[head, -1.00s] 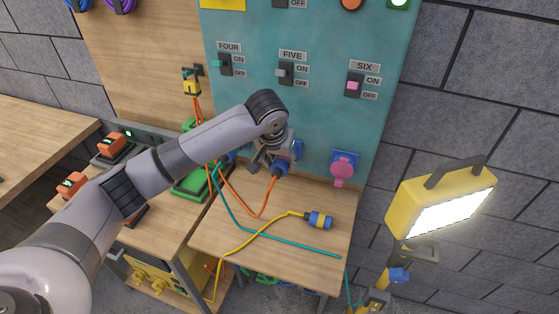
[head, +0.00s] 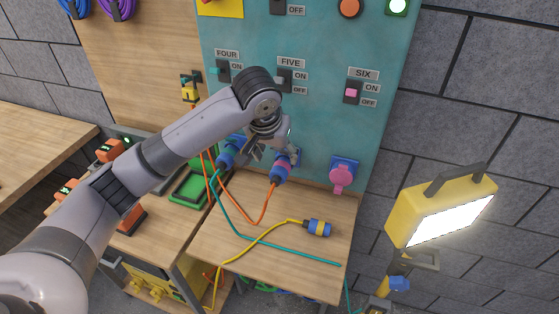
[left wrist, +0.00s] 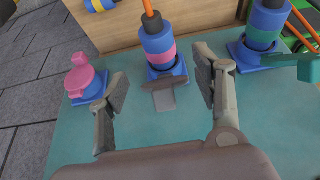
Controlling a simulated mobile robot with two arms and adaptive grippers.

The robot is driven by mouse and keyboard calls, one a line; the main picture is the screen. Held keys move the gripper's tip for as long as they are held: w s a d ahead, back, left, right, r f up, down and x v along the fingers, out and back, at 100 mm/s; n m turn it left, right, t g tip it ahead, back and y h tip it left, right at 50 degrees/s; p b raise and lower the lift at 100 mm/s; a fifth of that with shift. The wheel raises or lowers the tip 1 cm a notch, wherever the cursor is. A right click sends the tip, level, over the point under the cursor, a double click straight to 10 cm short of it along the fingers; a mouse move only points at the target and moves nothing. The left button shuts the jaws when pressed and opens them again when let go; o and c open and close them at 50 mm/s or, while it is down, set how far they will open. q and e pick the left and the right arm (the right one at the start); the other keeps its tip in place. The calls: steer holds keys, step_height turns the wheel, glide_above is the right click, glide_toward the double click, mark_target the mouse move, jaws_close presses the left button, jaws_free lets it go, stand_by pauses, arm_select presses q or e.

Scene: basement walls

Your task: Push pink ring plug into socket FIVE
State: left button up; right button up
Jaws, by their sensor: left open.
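The pink ring plug (head: 281,168), blue with a pink band and an orange cable, sits at the socket under switch FIVE (head: 285,80). In the left wrist view the plug (left wrist: 159,45) stands in line with the blue socket flange (left wrist: 153,72); I cannot tell how deep it is in. My left gripper (head: 268,147) is just above and left of the plug. In the left wrist view its open fingers (left wrist: 162,72) stand apart on either side of the socket, not touching the plug. A grey flap (left wrist: 164,94) shows between them. My right gripper is not in view.
A teal-banded plug (head: 230,150) sits at the socket under FOUR. The socket under SIX has a pink cap (head: 342,174). A yellow-banded plug (head: 318,228) lies on the wooden bench (head: 265,273) with loose cables. A work lamp (head: 440,205) stands at right.

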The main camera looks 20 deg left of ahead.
arm_select(q)
steer(key=shift+v, duration=2.2)
steer(key=shift+s, duration=0.15)
